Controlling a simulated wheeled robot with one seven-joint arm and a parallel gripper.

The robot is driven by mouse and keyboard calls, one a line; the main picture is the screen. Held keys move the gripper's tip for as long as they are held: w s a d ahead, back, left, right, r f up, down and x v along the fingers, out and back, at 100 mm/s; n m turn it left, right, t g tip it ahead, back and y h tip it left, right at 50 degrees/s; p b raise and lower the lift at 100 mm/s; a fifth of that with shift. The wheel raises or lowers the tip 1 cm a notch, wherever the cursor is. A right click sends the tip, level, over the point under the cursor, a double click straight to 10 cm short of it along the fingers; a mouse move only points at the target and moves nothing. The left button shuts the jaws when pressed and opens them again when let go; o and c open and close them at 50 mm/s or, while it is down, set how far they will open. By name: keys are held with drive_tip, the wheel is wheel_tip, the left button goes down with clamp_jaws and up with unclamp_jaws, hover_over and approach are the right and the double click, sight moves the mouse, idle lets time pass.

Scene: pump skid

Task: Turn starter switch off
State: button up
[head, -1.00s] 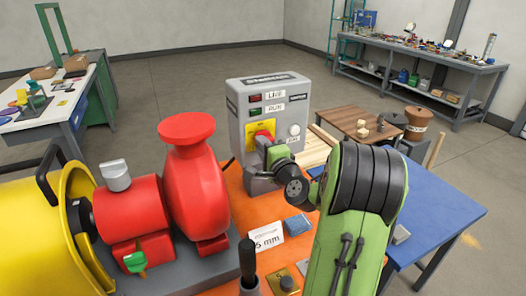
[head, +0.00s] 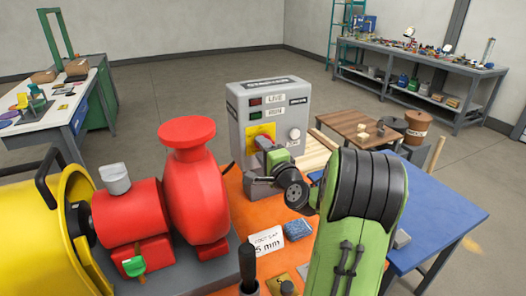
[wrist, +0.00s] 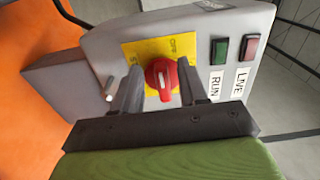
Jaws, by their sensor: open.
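The starter box (head: 268,115) is a grey cabinet standing on the orange skid. Its red rotary starter switch (wrist: 161,78) sits on a yellow plate (wrist: 140,50) in the wrist view, with the word OFF partly readable on the plate. My gripper (wrist: 156,82) is open, with one finger on each side of the red knob. Whether either finger touches the knob I cannot tell.
LIVE and RUN lamps (head: 255,101) sit above the switch. A white round knob (head: 294,134) is at its right. A red pump (head: 195,190) stands left of my arm on the skid. A blue table (head: 440,205) lies to the right.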

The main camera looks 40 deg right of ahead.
drive_tip(key=b+v, duration=0.5)
drive_tip(key=v, duration=1.1)
drive_tip(key=shift+b, duration=0.35)
drive_tip(key=shift+w, duration=0.15)
